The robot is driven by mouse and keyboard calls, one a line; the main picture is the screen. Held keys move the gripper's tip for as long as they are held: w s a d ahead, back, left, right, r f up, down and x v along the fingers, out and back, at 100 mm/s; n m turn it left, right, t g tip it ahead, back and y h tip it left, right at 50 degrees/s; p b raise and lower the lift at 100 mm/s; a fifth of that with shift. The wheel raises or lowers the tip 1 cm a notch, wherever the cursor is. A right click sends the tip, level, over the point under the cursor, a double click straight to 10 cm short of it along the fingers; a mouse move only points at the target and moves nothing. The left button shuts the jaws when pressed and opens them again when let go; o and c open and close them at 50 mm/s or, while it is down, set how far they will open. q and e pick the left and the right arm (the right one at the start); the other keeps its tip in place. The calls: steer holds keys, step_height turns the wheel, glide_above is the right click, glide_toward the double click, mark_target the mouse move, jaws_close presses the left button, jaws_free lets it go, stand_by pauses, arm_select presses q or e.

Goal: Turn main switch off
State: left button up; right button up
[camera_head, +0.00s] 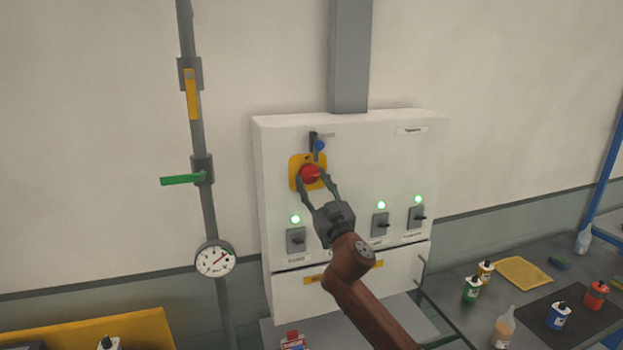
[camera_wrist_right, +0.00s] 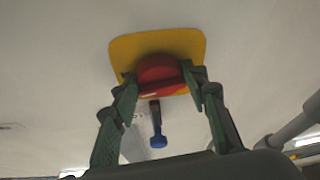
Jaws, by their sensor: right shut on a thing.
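The main switch is a red rotary knob (camera_head: 310,174) on a yellow plate (camera_head: 294,165), on the upper left of a white electrical cabinet (camera_head: 278,245). My right gripper (camera_head: 314,183) is at the knob with one finger on each side. In the right wrist view the red knob (camera_wrist_right: 160,72) sits between my fingertips (camera_wrist_right: 160,80), in front of the yellow plate (camera_wrist_right: 125,48). The gripper is shut on the knob. A blue piece (camera_head: 319,145) hangs from a small dark bracket just above the plate. My left gripper is not in view.
Smaller grey switches (camera_head: 296,240) with lit green lamps line the cabinet below. A pipe with a green lever (camera_head: 182,180) and a gauge (camera_head: 215,259) stands at left. A bench with bottles (camera_head: 558,316) is at lower right.

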steer(key=n+p, duration=0.1)
steer(key=n+g+y+p, duration=0.1)
steer(key=n+y+p, duration=0.1)
steer(key=n, duration=0.1)
steer(key=shift+w+d+r, duration=0.1)
steer(key=shift+d+r, duration=0.15)
steer(key=shift+f+n+g+y+p, duration=0.1)
steer(key=shift+n+g+y+p, duration=0.4)
steer(key=shift+n+p, duration=0.95)
steer(key=o, duration=1.2)
steer(key=shift+c, duration=0.2)
steer(key=shift+d+f, duration=0.1)
steer(key=shift+f, duration=0.05)
steer(key=v, duration=1.2)
steer(key=shift+r, duration=0.25)
